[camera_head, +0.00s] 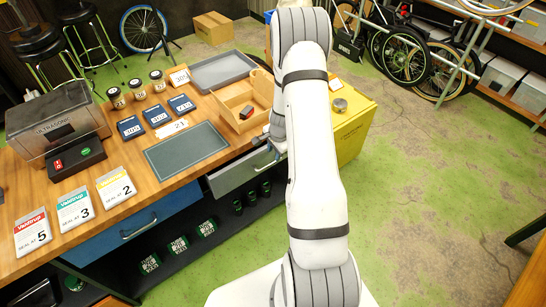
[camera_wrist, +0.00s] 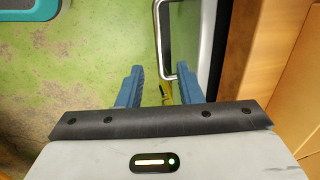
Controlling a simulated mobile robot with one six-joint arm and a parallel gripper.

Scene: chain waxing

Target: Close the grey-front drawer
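The grey-front drawer (camera_head: 240,178) is under the right part of the wooden workbench in the head view. Its front seems to stand out a little from the bench edge, but my arm covers its right end. In the wrist view its grey front (camera_wrist: 184,28) and metal handle (camera_wrist: 157,35) show at the top centre. My gripper (camera_wrist: 160,82) has its two blue fingers apart, with nothing clamped between them. The handle's lower end appears in the gap between the fingertips; I cannot tell whether they touch. In the head view my arm mostly hides the gripper.
A blue-front drawer (camera_head: 130,226) sits to the left under the workbench (camera_head: 140,185). A yellow cabinet (camera_head: 352,125) stands right of the bench.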

